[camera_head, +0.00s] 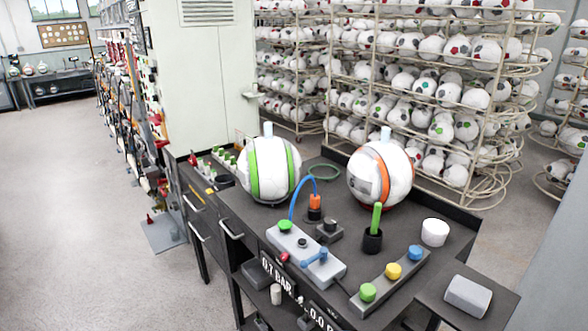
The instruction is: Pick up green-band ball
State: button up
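The green-band ball (269,170) is white with two green vertical bands. It rests near the back left of the dark workbench (228,216). A light-coloured cylindrical piece stands up behind or at its top. My gripper is not in view, and nothing holds the ball.
An orange-band ball (381,174) sits to the right. In front are a grey control box (305,254) with a blue hose, a green-handled tool in a black cup (373,239), a white cup (435,232) and a button strip (391,281). Ball racks (430,90) stand behind.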

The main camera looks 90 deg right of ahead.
aim_at(270, 167)
jog(key=k, duration=0.1)
jog(key=z, duration=1.3)
